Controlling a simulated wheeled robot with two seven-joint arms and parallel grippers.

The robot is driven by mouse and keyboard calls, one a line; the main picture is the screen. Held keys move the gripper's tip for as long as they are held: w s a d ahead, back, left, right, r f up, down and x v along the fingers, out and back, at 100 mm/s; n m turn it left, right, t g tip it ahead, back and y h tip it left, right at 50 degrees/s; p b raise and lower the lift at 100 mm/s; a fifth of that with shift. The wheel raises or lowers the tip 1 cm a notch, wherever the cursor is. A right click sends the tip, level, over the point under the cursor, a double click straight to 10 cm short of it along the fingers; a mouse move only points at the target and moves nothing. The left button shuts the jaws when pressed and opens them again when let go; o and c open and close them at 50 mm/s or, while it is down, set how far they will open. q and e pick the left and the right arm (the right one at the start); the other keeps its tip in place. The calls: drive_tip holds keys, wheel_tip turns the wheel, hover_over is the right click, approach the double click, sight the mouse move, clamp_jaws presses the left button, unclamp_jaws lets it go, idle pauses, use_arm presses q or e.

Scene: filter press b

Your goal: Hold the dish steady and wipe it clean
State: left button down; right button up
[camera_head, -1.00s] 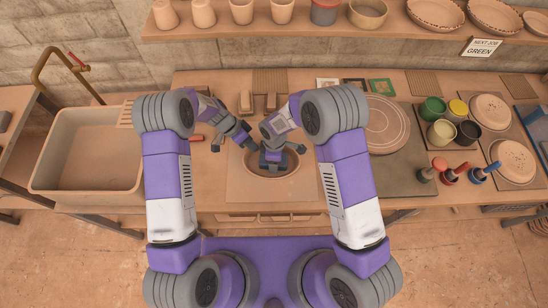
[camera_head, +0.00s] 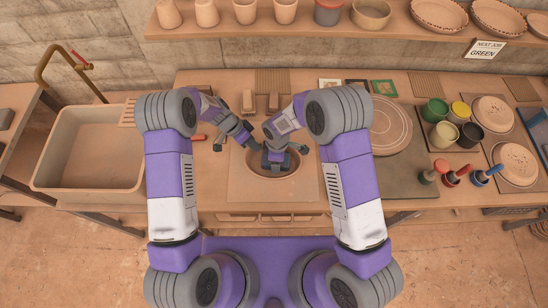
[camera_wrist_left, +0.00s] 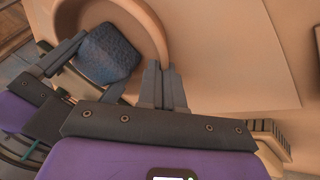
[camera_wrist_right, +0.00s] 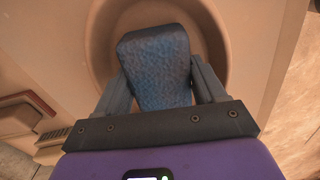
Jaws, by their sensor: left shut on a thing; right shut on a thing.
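A round clay-coloured dish (camera_head: 262,176) sits on the board at the middle of the table. My left gripper (camera_head: 254,147) is shut on the dish's rim; the left wrist view shows its fingers (camera_wrist_left: 165,85) close together at the rim (camera_wrist_left: 151,22). My right gripper (camera_wrist_right: 162,85) is shut on a blue textured sponge (camera_wrist_right: 158,62), its fingers on either side. The sponge is over the inside of the dish and hides much of it. It also shows in the left wrist view (camera_wrist_left: 108,53). I cannot tell how firmly it touches the dish.
A large basin (camera_head: 88,148) stands at the left. A round ridged disc (camera_head: 390,125) lies on the right, near several paint pots (camera_head: 434,111) and coloured-handled tools (camera_head: 455,176). Two small blocks (camera_head: 248,101) lie behind the dish. A shelf (camera_head: 300,32) with pottery runs along the wall.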

drive_tip(key=shift+w+a, duration=0.1)
drive_tip(key=shift+a, duration=0.4)
drive_tip(key=shift+r, duration=0.1)
drive_tip(key=shift+r, duration=3.7)
use_arm(q)
drive_tip(key=c, duration=1.2)
unclamp_jaws()
drive_tip(key=shift+a, duration=0.1)
drive_tip(key=v, duration=1.2)
